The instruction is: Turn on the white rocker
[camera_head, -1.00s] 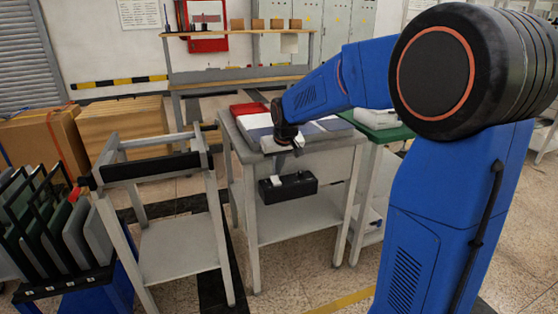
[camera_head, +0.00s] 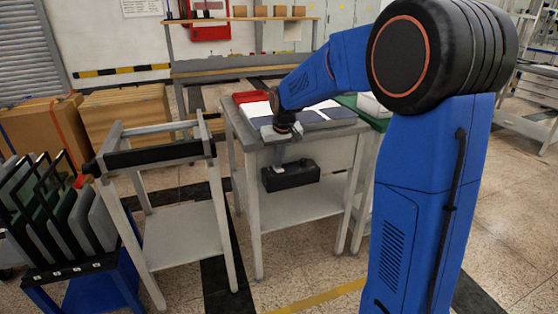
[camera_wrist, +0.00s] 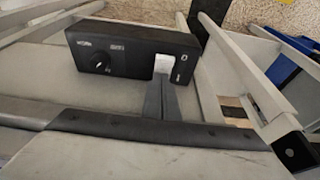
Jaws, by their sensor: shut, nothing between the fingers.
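The white rocker (camera_wrist: 164,62) is set in the right part of a black control box (camera_wrist: 125,55) in the wrist view. The box also carries a round knob (camera_wrist: 98,62) at its left. The box shows in the head view too (camera_head: 292,177), below the front edge of a grey table. My gripper (camera_wrist: 166,82) is shut and empty. Its fingertips are at the lower end of the rocker in the wrist view; I cannot tell whether they touch it.
The grey table (camera_head: 257,133) holds a red-and-white item and dark flat pieces on top. A grey frame stand (camera_head: 180,213) is to its left, with a rack of dark panels (camera_head: 60,210) further left. Free floor (camera_head: 300,270) lies in front.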

